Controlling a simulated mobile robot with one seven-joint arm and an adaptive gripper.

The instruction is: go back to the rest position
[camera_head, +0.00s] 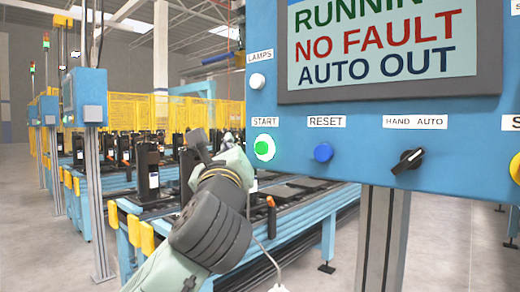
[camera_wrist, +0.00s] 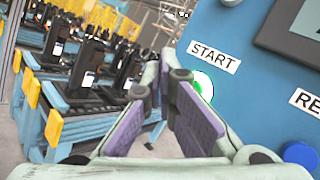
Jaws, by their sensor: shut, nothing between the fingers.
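My gripper (camera_head: 228,142) is in front of the conveyor lines, at the left edge of the blue control panel (camera_head: 350,160). In the wrist view its two fingers meet at the tips (camera_wrist: 162,68), with nothing between them. The fingertips are close to the green START button (camera_wrist: 203,85), which glows in the head view (camera_head: 264,148). I cannot tell whether they touch the panel. My arm reaches up from the bottom of the head view, bent at the wrist.
The panel bears a screen (camera_head: 385,45) reading RUNNING, NO FAULT, AUTO OUT, a blue RESET button (camera_head: 323,152) and a black HAND AUTO knob (camera_head: 407,161). A post (camera_head: 379,240) supports it. Conveyors with black units (camera_head: 148,170) stand behind, left. Grey floor (camera_head: 45,260) is open at the lower left.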

